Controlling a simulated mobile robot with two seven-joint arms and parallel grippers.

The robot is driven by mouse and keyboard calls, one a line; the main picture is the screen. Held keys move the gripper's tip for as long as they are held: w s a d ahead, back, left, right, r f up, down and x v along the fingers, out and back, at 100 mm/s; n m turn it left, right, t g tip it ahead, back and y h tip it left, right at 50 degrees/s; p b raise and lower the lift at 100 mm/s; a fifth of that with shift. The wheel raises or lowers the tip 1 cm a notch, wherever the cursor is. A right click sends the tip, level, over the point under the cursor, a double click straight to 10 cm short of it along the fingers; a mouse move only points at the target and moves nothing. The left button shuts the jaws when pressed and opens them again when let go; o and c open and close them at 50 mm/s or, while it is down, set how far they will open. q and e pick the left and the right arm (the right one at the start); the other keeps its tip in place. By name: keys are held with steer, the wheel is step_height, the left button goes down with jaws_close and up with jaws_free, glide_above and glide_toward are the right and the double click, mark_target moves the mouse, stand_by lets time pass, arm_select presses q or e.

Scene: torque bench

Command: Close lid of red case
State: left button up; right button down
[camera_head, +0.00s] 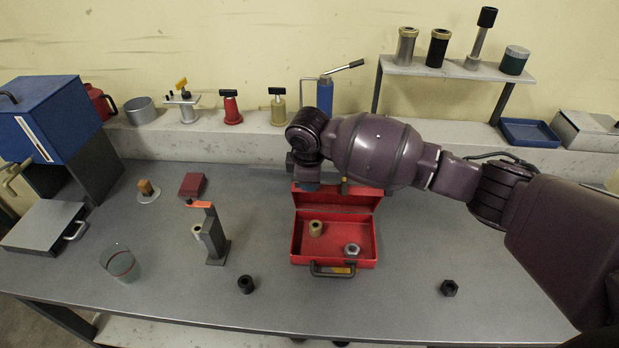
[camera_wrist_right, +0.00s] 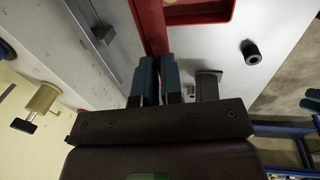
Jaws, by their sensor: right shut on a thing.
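The red case (camera_head: 334,262) stands on the grey bench with its lid (camera_head: 362,203) raised at the back. Inside it lie a tan cylindrical piece (camera_head: 316,228) and a grey nut (camera_head: 352,249). My right gripper (camera_head: 310,186) is at the top left of the raised lid, partly hidden by its own wrist. In the right wrist view, the blue fingers of the right gripper (camera_wrist_right: 159,75) are shut on the edge of the red lid (camera_wrist_right: 148,25). My left gripper is not in view.
A black cylinder (camera_head: 246,284) and an orange-topped stand (camera_head: 213,238) are left of the case. A black nut (camera_head: 449,288) lies to the right. A glass (camera_head: 119,262) is near the front left. The bench right of the case is mostly clear.

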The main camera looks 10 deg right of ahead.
steer(key=shift+s+f, duration=0.1)
steer(key=shift+f, duration=0.1)
steer(key=c, duration=1.3)
jaws_free()
steer(key=shift+r, duration=0.1)
step_height(320, 180, up, 11)
steer(key=s, duration=0.1)
steer(key=shift+s+a+b, duration=0.2)
steer(key=shift+s+b, duration=0.05)
steer(key=shift+b, duration=0.2)
steer(key=shift+c, duration=0.3)
